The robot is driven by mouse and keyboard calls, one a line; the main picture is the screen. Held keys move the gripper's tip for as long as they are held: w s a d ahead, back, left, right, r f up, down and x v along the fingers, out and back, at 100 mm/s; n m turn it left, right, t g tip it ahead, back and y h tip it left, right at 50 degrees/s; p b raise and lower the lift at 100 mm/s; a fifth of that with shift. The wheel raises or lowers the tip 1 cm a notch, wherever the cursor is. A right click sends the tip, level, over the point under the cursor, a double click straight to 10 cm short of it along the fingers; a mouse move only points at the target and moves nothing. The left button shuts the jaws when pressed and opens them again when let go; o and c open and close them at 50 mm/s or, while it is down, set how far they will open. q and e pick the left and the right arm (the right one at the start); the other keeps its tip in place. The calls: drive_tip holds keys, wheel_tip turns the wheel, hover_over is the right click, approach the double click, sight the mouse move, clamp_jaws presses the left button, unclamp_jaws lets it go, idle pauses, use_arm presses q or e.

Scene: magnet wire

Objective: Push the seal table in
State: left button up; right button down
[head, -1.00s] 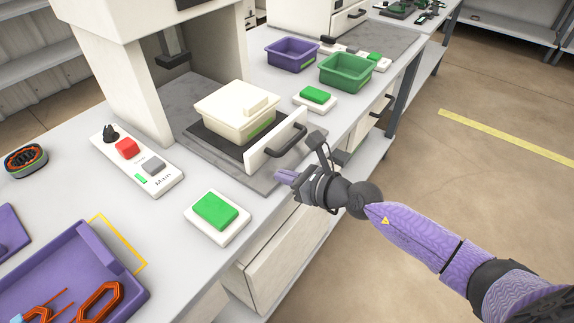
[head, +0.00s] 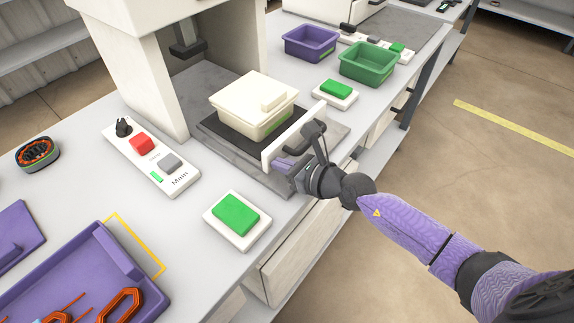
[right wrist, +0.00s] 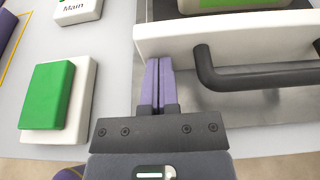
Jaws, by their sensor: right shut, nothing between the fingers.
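The seal table (head: 212,125) is a dark sliding plate in front of the white press, with a cream lidded box (head: 252,104) on it. Its white front panel (head: 292,135) carries a dark bar handle, which shows clearly in the right wrist view (right wrist: 250,76). My right gripper (head: 283,163) is shut and empty, its purple fingers at the front panel beside the handle. In the right wrist view the fingertips (right wrist: 158,68) are at the panel's lower edge, left of the handle; I cannot tell whether they touch. My left gripper is out of view.
A green button (head: 237,215) on a white base sits left of the gripper. A control box (head: 151,160) stands behind it. Purple (head: 310,43) and green (head: 368,64) bins and another green button (head: 335,90) are at the back right. A purple tray (head: 60,270) lies front left.

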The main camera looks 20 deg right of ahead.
drive_tip(key=b, duration=0.2)
approach(215, 128)
drive_tip(key=b+x, duration=0.2)
drive_tip(key=x, duration=0.1)
drive_tip(key=b+x, duration=0.3)
drive_tip(key=r+b+x, duration=0.1)
drive_tip(key=b+x, duration=0.1)
drive_tip(key=x, duration=0.1)
drive_tip(key=shift+w+a+b, duration=0.15)
drive_tip(key=shift+a+b, duration=0.05)
drive_tip(key=shift+b, duration=0.15)
drive_tip(key=shift+w+a+r, duration=0.1)
drive_tip(key=shift+w+a, duration=0.05)
drive_tip(key=shift+w, duration=0.05)
drive_tip(key=shift+r+b, duration=0.3)
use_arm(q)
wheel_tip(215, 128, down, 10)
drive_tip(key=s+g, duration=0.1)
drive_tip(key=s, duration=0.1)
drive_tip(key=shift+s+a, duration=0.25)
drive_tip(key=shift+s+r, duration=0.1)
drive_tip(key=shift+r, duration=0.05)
use_arm(e)
drive_tip(key=shift+r, duration=0.2)
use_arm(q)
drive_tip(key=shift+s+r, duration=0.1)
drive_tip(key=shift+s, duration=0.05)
